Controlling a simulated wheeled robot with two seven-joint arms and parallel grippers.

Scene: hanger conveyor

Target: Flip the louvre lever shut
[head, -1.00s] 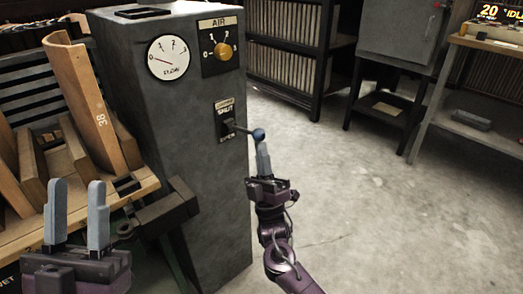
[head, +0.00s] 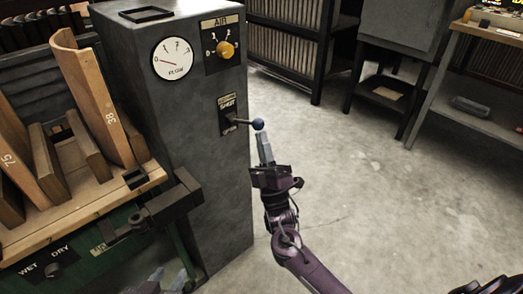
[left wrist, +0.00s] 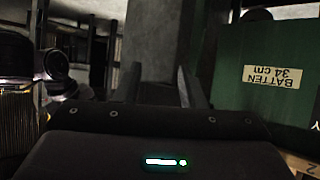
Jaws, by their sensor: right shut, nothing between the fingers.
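The lever stands near level. My right gripper (head: 264,136) is shut and empty, pointing up, its fingertips just below the knob; I cannot tell whether they touch it. My left gripper (head: 169,277) is low at the bottom edge, partly cut off. In the left wrist view its fingers (left wrist: 160,88) stand apart with nothing between them.
The cabinet (head: 205,190) also bears a dial gauge (head: 173,59) and a yellow AIR knob (head: 225,50). A green bench (head: 115,228) with wooden pieces stands left, a dark bracket (head: 172,207) at its corner. The floor (head: 370,170) to the right is clear.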

